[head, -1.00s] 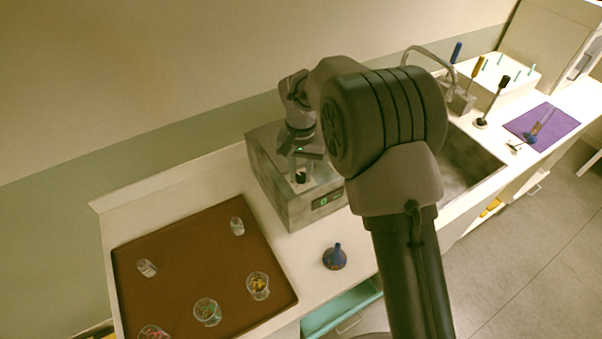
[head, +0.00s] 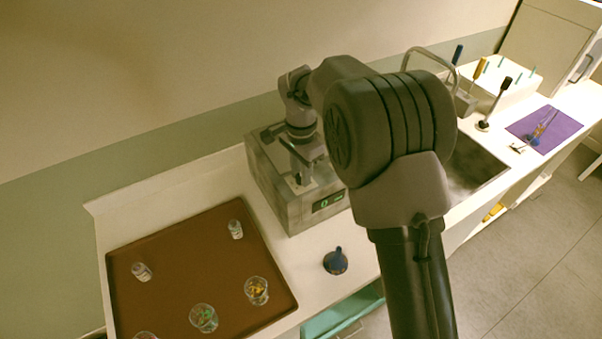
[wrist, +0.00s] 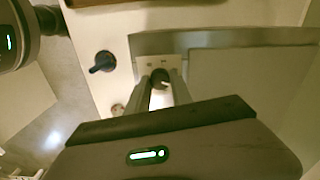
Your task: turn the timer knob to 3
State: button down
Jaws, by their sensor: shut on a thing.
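The timer knob (wrist: 160,78) is a small dark dial on a pale panel with small marks, on top of a grey box-shaped machine (head: 270,185). In the wrist view my gripper (wrist: 161,88) points down at it, one finger on each side, shut on it. In the head view the knob and fingertips are small and partly covered by my wrist. The machine's front has a small display (head: 328,202) with green characters, too small to read surely. I cannot read the knob's setting.
A brown tray (head: 165,270) with several glass containers lies to the left. The sink (head: 470,168) is to the right, with a purple mat (head: 560,125) beyond it.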

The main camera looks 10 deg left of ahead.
dwell(0.4)
jog(key=c, duration=1.1)
grip_release()
notch_tip(320, 180, up, 18)
jog(key=p, duration=0.4)
jog(key=shift+f, duration=0.25)
